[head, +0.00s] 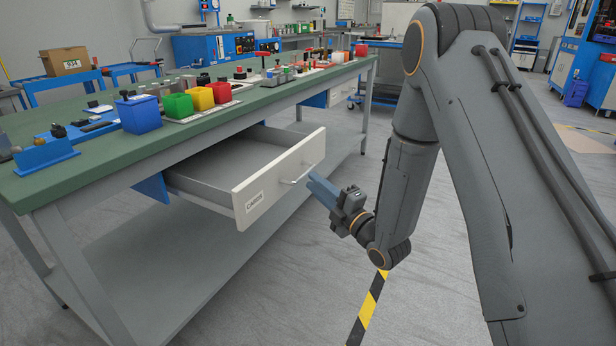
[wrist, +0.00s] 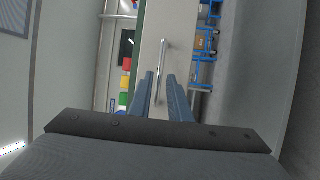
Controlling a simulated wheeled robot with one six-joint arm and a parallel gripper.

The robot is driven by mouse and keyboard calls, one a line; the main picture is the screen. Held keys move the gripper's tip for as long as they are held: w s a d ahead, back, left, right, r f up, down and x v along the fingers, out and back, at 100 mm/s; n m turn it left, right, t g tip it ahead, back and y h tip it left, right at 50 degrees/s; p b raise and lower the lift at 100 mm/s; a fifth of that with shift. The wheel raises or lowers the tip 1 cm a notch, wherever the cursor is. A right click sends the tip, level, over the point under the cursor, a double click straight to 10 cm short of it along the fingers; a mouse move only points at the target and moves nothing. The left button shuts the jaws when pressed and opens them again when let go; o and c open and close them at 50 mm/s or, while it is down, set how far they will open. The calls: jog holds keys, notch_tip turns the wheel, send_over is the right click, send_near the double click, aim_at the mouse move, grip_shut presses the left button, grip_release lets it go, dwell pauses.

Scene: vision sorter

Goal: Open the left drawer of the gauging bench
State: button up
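The left drawer (head: 240,205) of the gauging bench is pulled far out. It has a pale front panel with a label and a metal bar handle, and its visible inside looks empty. My gripper (head: 314,184) is just in front of the drawer front, to the right of the handle (head: 296,179). In the wrist view the handle (wrist: 163,58) runs along the drawer front (wrist: 178,30), and my gripper's two fingers (wrist: 160,76) are apart on either side of its line. A small gap seems to separate the fingertips from the handle.
The green bench top (head: 200,130) carries a blue bin (head: 138,114), a green bin (head: 178,106), a yellow bin (head: 203,99) and a red bin (head: 221,92). A second drawer (head: 341,91) farther along appears shut.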

jog(key=shift+v, duration=1.25)
